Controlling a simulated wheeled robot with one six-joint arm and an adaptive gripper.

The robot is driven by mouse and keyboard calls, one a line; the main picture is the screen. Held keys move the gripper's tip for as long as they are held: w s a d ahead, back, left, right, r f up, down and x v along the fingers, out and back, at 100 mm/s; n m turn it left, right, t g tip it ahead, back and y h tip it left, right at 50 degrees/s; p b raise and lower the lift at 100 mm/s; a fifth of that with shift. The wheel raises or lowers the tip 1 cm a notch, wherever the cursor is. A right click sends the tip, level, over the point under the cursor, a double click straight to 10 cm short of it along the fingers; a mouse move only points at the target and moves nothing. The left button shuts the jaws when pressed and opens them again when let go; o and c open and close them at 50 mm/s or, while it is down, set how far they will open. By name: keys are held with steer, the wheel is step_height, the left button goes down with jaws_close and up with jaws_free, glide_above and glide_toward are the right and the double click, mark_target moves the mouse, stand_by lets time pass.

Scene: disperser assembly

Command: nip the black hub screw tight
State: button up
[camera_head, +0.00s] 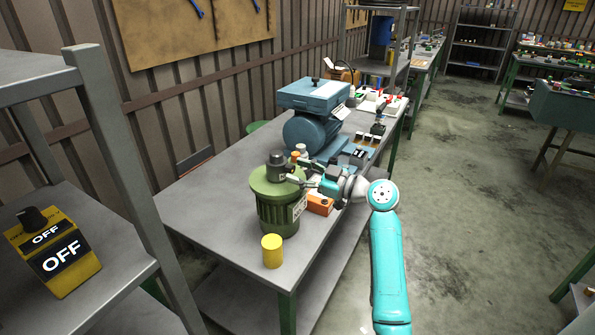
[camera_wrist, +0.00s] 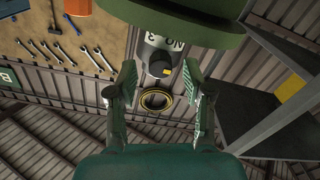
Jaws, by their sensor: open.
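The green disperser body (camera_head: 278,205) stands on the grey bench with a dark grey hub (camera_head: 277,165) on top. In the wrist view the grey hub (camera_wrist: 152,48) hangs below a green rim in the inverted picture and bears the marking "NO 3". The black hub screw (camera_wrist: 161,69) sticks out of the hub toward me. My gripper (camera_wrist: 160,78) is open, with one finger on each side of the screw and a visible gap to each. In the head view my gripper (camera_head: 307,182) reaches the hub from the right; the screw cannot be made out there.
A yellow cylinder (camera_head: 272,251) and an orange box (camera_head: 320,205) stand near the green body. A blue machine (camera_head: 312,130) stands behind it. A yellow box marked OFF (camera_head: 55,262) is on the shelf at left. The bench's left part is clear.

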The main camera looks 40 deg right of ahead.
steer(key=shift+w+a, duration=0.15)
steer(key=shift+w, duration=0.25)
jaws_close()
